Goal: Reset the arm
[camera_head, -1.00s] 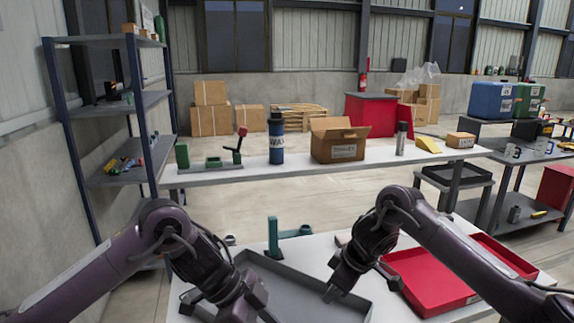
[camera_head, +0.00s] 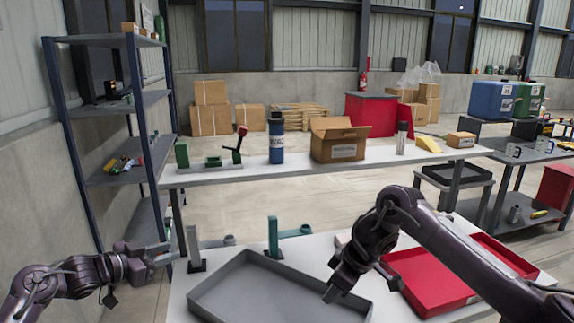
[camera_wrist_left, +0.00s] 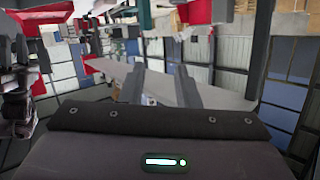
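My left gripper (camera_head: 168,254) is out at the left edge of the near white table, its fingers pointing right beside a grey upright post on a dark base (camera_head: 194,252). In the left wrist view its two fingers (camera_wrist_left: 160,90) stand apart with nothing between them. I cannot tell whether it touches the post. My right gripper (camera_head: 333,292) points down over the right part of the grey tray (camera_head: 228,296); its fingertips are too small and dark to tell open from shut. The grey tray looks empty.
A teal bracket (camera_head: 273,237) stands behind the grey tray. A red tray (camera_head: 425,282) lies on the right, partly behind my right arm. A long white table (camera_head: 300,174) behind carries a cardboard box (camera_head: 340,145) and a blue bottle (camera_head: 276,142). A shelf (camera_head: 128,103) stands at left.

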